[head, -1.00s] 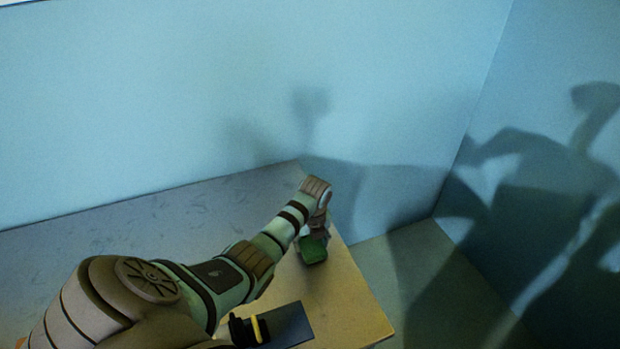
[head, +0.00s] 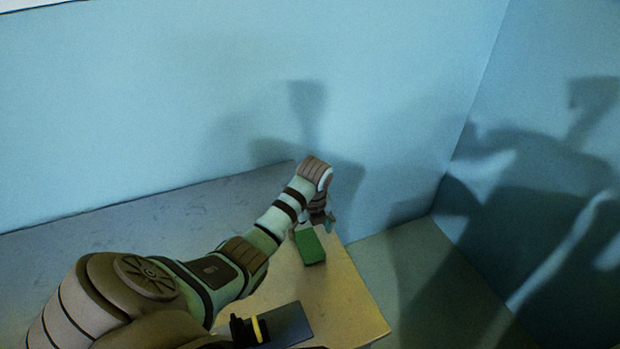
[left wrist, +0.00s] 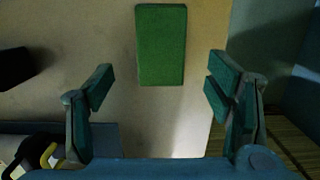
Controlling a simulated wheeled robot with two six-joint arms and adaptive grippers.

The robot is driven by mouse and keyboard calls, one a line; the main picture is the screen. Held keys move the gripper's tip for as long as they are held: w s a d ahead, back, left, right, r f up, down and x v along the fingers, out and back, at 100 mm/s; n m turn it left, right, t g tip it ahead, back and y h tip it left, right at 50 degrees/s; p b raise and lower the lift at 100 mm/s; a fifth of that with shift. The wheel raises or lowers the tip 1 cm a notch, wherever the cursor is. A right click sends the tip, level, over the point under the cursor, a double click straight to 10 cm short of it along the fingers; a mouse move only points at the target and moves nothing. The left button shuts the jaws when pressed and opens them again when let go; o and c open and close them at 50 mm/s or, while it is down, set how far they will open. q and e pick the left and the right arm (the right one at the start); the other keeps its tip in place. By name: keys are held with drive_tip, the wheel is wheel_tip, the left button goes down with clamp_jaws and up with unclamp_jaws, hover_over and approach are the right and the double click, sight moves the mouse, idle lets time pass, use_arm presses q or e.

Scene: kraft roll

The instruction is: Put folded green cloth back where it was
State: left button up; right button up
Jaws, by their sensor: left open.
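The folded green cloth (head: 310,247) lies flat on the table near its right edge. It also shows in the left wrist view (left wrist: 161,45), at the top middle, beyond the fingertips. My left gripper (head: 326,219) is just behind and above the cloth in the head view, partly hidden by its own wrist. In the left wrist view the left gripper (left wrist: 158,90) is open, with its fingers wide apart and nothing between them. The cloth is clear of both fingers. My right gripper is not in view.
The table (head: 345,300) ends at the right, with floor beyond. A dark flat thing (head: 287,323) lies at the front, with a black and yellow object (head: 250,331) at its left. A dark object (left wrist: 14,66) shows at the left in the wrist view. Walls stand behind and right.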

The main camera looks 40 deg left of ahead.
use_arm(q)
drive_tip(key=r, duration=0.4)
drive_tip(key=shift+s+d+r, duration=0.15)
drive_tip(key=shift+d+r, duration=0.15)
drive_tip(key=shift+r, duration=0.05)
